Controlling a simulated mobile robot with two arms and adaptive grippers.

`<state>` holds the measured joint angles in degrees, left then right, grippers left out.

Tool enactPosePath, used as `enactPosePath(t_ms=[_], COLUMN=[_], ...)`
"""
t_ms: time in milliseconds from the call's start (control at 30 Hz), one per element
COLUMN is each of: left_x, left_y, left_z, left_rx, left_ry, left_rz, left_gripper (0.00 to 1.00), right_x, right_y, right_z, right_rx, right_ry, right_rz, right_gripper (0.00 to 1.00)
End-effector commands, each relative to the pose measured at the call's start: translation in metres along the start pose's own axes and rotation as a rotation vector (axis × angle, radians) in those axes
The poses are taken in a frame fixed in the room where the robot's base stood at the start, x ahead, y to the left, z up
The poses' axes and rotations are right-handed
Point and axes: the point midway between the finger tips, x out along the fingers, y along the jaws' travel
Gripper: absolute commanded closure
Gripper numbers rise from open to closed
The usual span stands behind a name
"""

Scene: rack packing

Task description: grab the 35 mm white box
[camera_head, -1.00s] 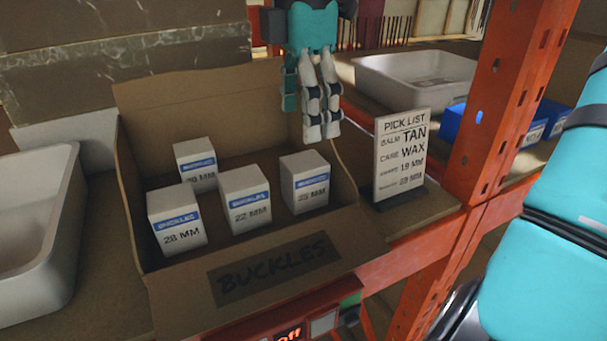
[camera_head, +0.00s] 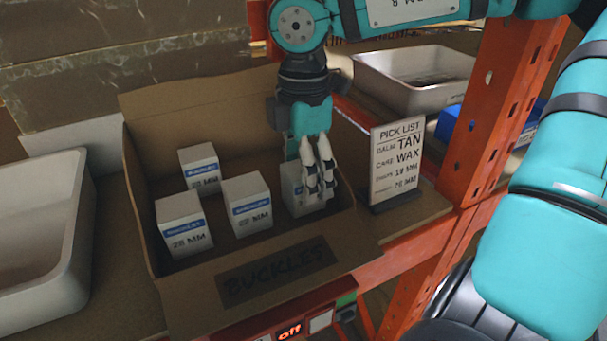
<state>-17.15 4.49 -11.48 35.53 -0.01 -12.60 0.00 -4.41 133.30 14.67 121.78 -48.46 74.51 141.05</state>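Several white boxes with blue label bands stand upright in the cardboard bin. My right gripper (camera_head: 320,194) points down in front of the rightmost box (camera_head: 291,185) and covers much of it, including its size mark. The two light fingers look close together from this side, and I cannot tell whether they touch the box. The front left box (camera_head: 183,226) appears marked 28 MM. The middle box (camera_head: 247,205) appears marked 22 MM. The back box (camera_head: 200,169) has a size mark too small to read surely. No box clearly reads 35 MM. My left gripper is not in view.
The cardboard bin (camera_head: 232,309) is labelled BUCKLES. A pick list sign (camera_head: 397,160) stands right of it, near an orange rack post (camera_head: 491,110). White trays stand at left (camera_head: 72,225) and back right (camera_head: 440,98). A blue bin (camera_head: 448,122) is partly hidden.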

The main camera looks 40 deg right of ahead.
Motion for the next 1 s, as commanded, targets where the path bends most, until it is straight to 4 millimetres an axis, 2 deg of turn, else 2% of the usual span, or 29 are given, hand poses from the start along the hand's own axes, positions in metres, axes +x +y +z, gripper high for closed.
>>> enactPosePath(t_ms=[33, 400, 500, 767, 867, 1000], left_x=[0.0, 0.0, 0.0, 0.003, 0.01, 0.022], left_y=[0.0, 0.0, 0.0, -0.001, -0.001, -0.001], left_z=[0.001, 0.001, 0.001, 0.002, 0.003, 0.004], left_rx=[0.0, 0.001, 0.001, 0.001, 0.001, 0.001], left_ry=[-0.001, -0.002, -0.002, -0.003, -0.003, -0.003], left_rz=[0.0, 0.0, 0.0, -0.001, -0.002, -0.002], left_gripper=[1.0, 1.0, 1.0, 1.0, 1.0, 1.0], right_x=[0.0, -0.001, -0.001, -0.004, -0.015, -0.043], right_y=[0.0, 0.0, 0.0, 0.001, 0.002, 0.002], right_z=[0.0, 0.0, 0.0, 0.0, 0.0, 0.0], right_rx=[0.0, 0.0, 0.0, 0.002, 0.002, 0.004], right_ry=[0.0, 0.0, 0.0, 0.001, 0.001, -0.001], right_rz=[0.0, 0.0, 0.001, 0.004, 0.008, 0.009], right_gripper=[0.33, 0.81, 0.92, 0.92, 0.92, 0.92])
